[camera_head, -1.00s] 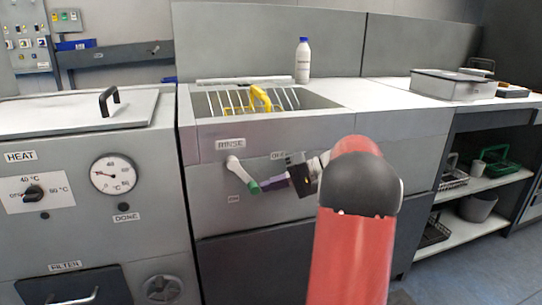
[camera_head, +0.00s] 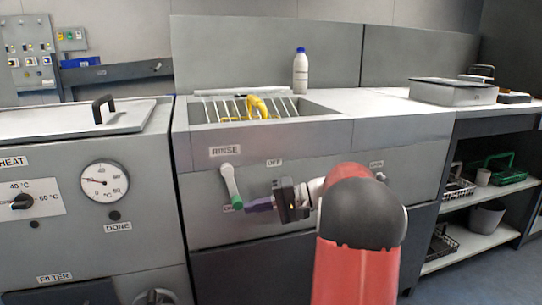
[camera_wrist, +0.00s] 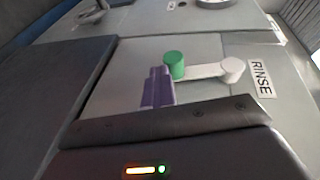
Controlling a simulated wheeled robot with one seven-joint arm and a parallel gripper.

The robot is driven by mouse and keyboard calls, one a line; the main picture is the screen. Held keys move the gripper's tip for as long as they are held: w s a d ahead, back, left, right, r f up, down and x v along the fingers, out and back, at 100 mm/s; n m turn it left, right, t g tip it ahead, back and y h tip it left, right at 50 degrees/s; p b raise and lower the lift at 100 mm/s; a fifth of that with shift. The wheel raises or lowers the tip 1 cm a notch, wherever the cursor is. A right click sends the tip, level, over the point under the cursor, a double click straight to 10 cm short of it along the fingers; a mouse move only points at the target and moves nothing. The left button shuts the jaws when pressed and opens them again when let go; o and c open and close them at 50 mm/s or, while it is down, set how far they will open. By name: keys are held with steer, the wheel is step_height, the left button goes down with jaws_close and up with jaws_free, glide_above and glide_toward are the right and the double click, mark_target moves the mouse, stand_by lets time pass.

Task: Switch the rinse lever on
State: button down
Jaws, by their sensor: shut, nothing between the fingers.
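The rinse lever (camera_head: 231,186) is a white arm with a green tip on the grey front panel, under the RINSE label (camera_head: 225,151). It points down and slightly right, its green tip near the ON label (camera_head: 228,209), which is partly hidden. The OFF label (camera_head: 274,162) is to the upper right. My gripper (camera_head: 248,206) has purple fingers, shut and empty, just right of the green tip. In the wrist view my gripper (camera_wrist: 158,74) is beside the green tip of the lever (camera_wrist: 205,70); I cannot tell whether they touch.
A sink with a wire rack and a yellow object (camera_head: 257,107) is above the panel. A white bottle (camera_head: 300,72) stands behind it. The heat unit with its dial (camera_head: 104,182) is at left. Shelves (camera_head: 487,192) with baskets are at right.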

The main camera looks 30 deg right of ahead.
steer(key=shift+a+f, duration=0.15)
steer(key=shift+a, duration=0.2)
stand_by(0.6)
steer(key=shift+d+f, duration=0.1)
